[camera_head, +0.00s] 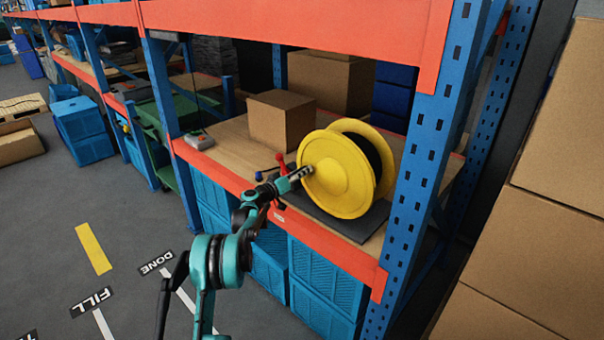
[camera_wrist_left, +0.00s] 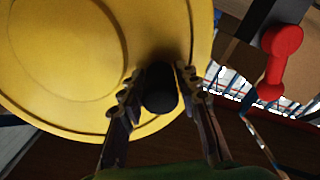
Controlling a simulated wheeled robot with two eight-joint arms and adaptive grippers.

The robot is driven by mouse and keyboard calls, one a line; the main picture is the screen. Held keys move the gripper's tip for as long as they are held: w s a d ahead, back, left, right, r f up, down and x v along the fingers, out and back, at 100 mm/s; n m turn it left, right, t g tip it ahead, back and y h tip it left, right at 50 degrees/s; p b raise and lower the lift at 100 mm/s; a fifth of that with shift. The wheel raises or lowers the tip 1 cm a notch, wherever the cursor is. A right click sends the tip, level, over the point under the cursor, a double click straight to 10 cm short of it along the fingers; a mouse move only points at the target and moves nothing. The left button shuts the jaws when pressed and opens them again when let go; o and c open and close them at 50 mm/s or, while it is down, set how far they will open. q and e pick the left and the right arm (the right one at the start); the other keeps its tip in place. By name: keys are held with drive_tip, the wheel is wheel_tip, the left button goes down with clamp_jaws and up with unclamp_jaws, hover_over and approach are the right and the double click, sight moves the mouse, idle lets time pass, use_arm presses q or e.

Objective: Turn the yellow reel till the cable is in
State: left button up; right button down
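The yellow reel (camera_head: 337,176) stands upright on a dark mat (camera_head: 345,226) on the shelf; black cable shows between its flanges. In the left wrist view its yellow flange (camera_wrist_left: 65,60) fills the upper left, and a black crank knob (camera_wrist_left: 160,90) sticks out toward the camera. My left gripper (camera_head: 302,173) is at the reel's face. In the wrist view its fingers (camera_wrist_left: 160,82) stand on either side of the knob, with narrow gaps beside it. In the head view the gripper hides the knob. My right gripper is not in view.
A red lever (camera_head: 281,162) stands just left of the reel; it also shows in the wrist view (camera_wrist_left: 281,55). A cardboard box (camera_head: 281,124) sits behind. A blue upright (camera_head: 420,170) rises at the right, and an orange beam (camera_head: 330,244) edges the shelf front.

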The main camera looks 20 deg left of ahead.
use_arm(q)
drive_tip(key=shift+o, duration=0.6)
drive_tip(key=v, duration=1.2)
